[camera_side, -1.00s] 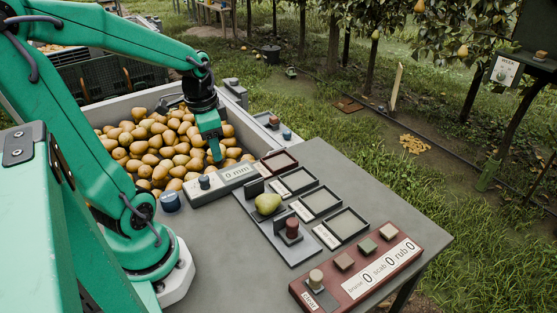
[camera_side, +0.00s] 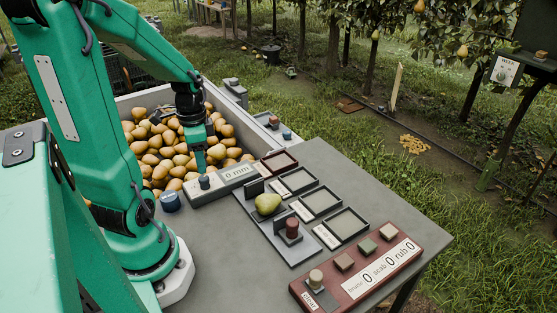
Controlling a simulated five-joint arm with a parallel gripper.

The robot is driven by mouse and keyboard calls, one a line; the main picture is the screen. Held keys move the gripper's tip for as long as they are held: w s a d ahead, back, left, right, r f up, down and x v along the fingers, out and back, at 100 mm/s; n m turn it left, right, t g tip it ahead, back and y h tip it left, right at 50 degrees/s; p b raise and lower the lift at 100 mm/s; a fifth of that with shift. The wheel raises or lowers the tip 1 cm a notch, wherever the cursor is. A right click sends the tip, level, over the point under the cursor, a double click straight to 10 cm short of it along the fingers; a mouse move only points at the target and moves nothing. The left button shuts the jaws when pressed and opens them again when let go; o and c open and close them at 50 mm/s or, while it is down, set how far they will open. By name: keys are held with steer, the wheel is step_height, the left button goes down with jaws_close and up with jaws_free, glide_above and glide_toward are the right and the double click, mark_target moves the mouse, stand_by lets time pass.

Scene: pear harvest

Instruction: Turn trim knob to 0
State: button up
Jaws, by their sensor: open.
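A grey box with a display reading "0 mm" (camera_side: 235,172) lies on the table beside the pear bin. A small dark blue-grey knob (camera_side: 204,182) stands at its left end; I take it to be the trim knob, but no label is readable. My gripper (camera_side: 200,168) points down just above this knob, open and empty. Its green jaw covers part of the view behind the knob. Whether the fingertips touch the knob, I cannot tell.
A bin of pears (camera_side: 160,150) lies behind. Several trays (camera_side: 320,202) stand to the right. A red counter panel (camera_side: 365,272) reads zeros. A blue knob (camera_side: 170,201) stands near my base.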

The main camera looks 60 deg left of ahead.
mark_target(204, 178)
steer(key=shift+f, duration=2.8)
steer(key=shift+c, duration=0.5)
steer(key=c, duration=0.9)
